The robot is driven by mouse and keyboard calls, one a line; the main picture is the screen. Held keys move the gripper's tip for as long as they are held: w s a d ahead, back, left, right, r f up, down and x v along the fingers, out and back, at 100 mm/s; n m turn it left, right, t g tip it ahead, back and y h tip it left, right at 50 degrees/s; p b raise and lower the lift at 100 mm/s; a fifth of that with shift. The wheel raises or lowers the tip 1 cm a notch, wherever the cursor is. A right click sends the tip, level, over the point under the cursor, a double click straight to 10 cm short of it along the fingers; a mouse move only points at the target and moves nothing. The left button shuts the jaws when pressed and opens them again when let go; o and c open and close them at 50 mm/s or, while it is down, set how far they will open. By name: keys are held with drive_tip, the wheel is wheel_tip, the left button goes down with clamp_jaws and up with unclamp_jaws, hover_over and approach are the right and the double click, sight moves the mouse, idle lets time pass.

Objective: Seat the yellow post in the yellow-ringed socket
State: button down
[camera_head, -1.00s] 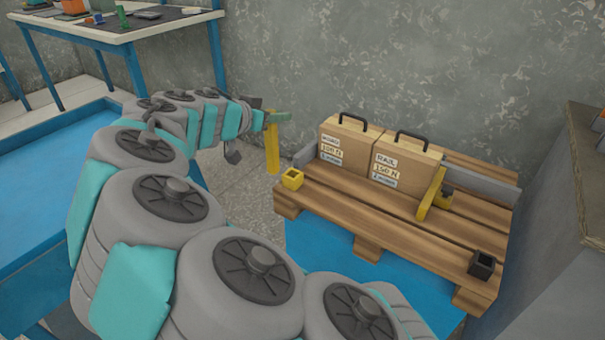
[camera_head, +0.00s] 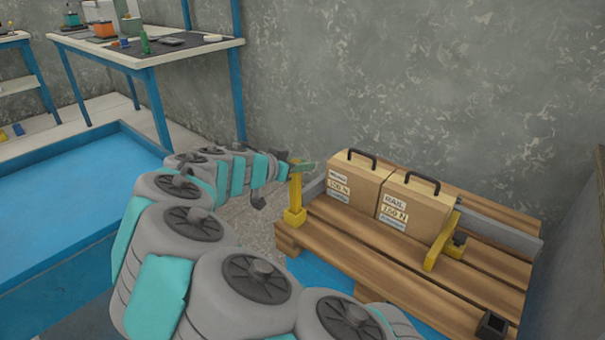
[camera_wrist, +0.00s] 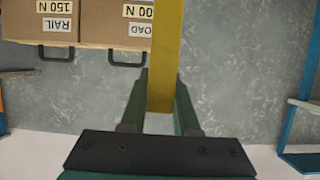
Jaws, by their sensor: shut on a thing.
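The yellow post (camera_head: 295,182) stands about upright at the left end of the wooden pallet. My gripper (camera_head: 301,167) is shut on its upper part. The yellow-ringed socket (camera_head: 293,218) sits on the pallet's left corner. The post's lower end meets the socket in the head view; I cannot tell how deep it sits. In the wrist view, the post (camera_wrist: 165,50) runs between the green fingers of my gripper (camera_wrist: 160,92), and the socket is not visible.
Two cardboard boxes with black handles, the left box (camera_head: 355,182) and the right box (camera_head: 408,205), stand on the pallet (camera_head: 370,250) close to the post. A dark socket (camera_head: 492,325) sits at the front right.

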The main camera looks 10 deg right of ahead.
drive_tip(key=shift+f, duration=1.3)
drive_tip(key=c, duration=0.7)
unclamp_jaws()
drive_tip(key=shift+o, duration=0.2)
drive_tip(key=shift+r, duration=0.2)
drive_tip(key=b+v, duration=0.1)
drive_tip(key=v, duration=1.1)
drive_tip(key=shift+f, duration=0.15)
